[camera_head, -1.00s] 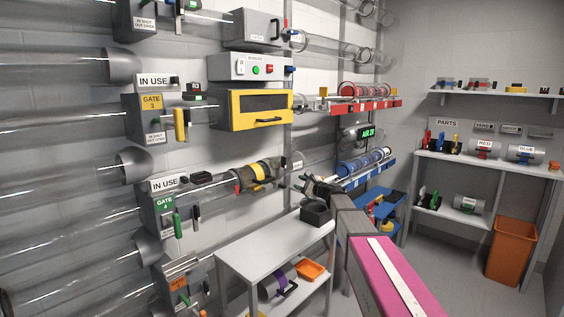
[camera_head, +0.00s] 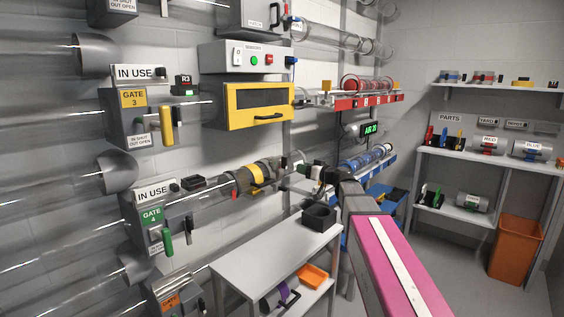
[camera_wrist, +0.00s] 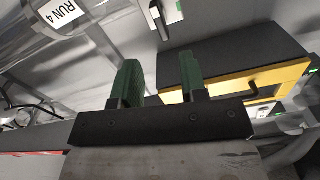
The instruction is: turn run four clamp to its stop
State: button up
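The run four tube leaves gate 4 (camera_head: 151,215) in the head view and passes through a black and yellow coupling (camera_head: 257,176). My gripper (camera_head: 303,170) is just right of that coupling, small and partly hidden by my arm. In the wrist view a clear tube carries a RUN 4 label (camera_wrist: 58,12) at the upper left.
A yellow-framed box (camera_head: 232,107) is on the wall above; a yellow-framed box (camera_wrist: 284,82) also shows right of my fingers. A white bench (camera_head: 255,258) with a black bin (camera_head: 319,217) stands below. A red rack (camera_head: 352,103) is above right. Floor shows at the right.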

aim_at(286, 162)
jog(key=w+a, duration=0.2)
jog(key=a, duration=0.1)
jog(key=w+a+n, duration=0.1)
jog(key=w+a, duration=0.1)
jog(key=w+a+n, duration=0.1)
jog(key=w+a, duration=0.1)
jog(key=a, duration=0.1)
jog(key=shift+w+a+r, duration=0.25)
jog(key=shift+w+a, duration=0.05)
grip_shut()
